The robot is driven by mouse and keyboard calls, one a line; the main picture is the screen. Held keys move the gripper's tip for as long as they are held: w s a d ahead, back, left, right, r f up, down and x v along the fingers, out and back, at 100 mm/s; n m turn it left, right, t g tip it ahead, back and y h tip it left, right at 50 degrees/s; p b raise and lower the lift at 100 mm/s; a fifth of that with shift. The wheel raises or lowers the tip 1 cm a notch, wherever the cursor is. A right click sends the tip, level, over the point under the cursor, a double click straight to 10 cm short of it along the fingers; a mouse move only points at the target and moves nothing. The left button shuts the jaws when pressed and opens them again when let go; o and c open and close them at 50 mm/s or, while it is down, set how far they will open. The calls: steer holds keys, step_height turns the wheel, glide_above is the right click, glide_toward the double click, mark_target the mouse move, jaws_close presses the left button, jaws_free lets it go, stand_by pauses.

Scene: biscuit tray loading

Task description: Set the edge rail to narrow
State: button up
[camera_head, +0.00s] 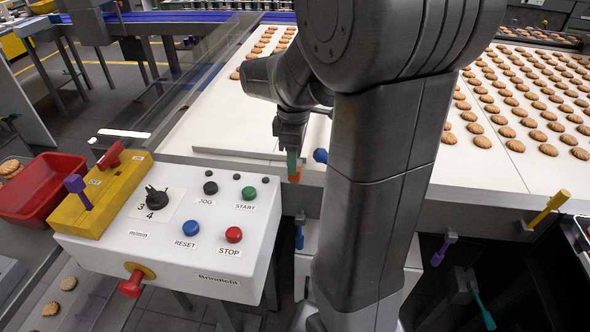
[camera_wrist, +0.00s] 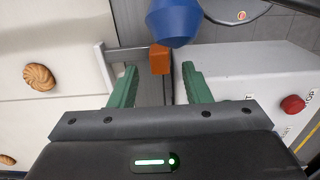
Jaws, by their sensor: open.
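My gripper (camera_head: 292,164) hangs at the near edge of the white belt, to the right of the control box. In the wrist view its two green fingers (camera_wrist: 159,70) stand apart. An orange block (camera_wrist: 160,58) on a grey bar lies between and just beyond the fingertips; contact cannot be told. A blue knob (camera_wrist: 173,22) is just past the block; it also shows in the head view (camera_head: 320,155). A grey rail (camera_head: 230,153) runs along the belt's near edge, partly hidden by my arm. No narrow or wide marking is legible.
The white control box (camera_head: 165,250) with dial and buttons stands close to the left of my gripper. A red bin (camera_head: 42,188) is farther left. Biscuits lie on the belt (camera_head: 225,115). Yellow (camera_head: 548,208), purple (camera_head: 440,250) and blue (camera_head: 299,236) levers line the front.

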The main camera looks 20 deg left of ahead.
steer(key=shift+f, duration=2.25)
steer(key=shift+c, duration=0.2)
jaws_close()
steer(key=shift+w, duration=0.15)
